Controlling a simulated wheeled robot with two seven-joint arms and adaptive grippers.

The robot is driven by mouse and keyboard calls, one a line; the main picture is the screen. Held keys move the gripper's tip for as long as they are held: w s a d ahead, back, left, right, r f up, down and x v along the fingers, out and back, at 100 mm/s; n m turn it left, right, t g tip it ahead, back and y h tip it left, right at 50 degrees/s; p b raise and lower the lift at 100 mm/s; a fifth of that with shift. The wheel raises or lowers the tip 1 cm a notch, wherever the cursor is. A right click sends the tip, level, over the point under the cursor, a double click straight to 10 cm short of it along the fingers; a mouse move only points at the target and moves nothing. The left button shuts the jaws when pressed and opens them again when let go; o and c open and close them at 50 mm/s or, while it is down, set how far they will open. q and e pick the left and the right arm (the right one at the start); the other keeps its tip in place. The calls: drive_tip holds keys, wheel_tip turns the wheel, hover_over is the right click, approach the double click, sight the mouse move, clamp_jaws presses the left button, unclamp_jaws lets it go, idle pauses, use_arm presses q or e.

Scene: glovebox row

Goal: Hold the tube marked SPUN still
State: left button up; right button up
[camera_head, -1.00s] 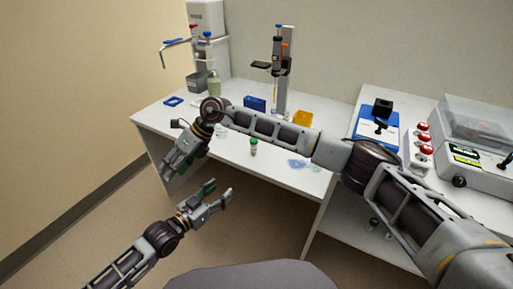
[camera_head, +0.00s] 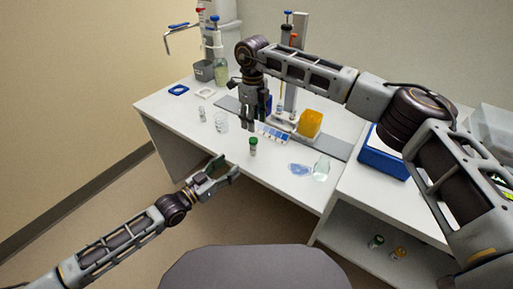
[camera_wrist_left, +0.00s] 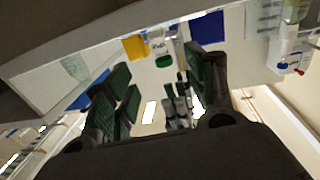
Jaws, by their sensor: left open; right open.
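A small tube with a green cap (camera_head: 253,146) stands upright on the white bench near its front edge. In the left wrist view a green-capped tube (camera_wrist_left: 163,60) with a white label shows between my fingers; the writing is too small to read. My left gripper (camera_head: 226,168) is open at the bench's front edge, to the left of and nearer than the tube, not touching it. Its dark green finger pads show in the left wrist view (camera_wrist_left: 158,78). My right gripper (camera_head: 254,120) is open, pointing down over the bench behind the tube, apart from it.
A small white-capped vial (camera_head: 202,114) and a clear beaker (camera_head: 221,122) stand left of the tube. A blue-and-white block (camera_head: 274,136), an orange box (camera_head: 310,123), a blue patch (camera_head: 299,169) and a clear flask (camera_head: 321,168) lie behind or right.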

sight(251, 148)
idle(0.4)
use_arm(q)
drive_tip(key=shift+x, duration=6.85)
clamp_jaws()
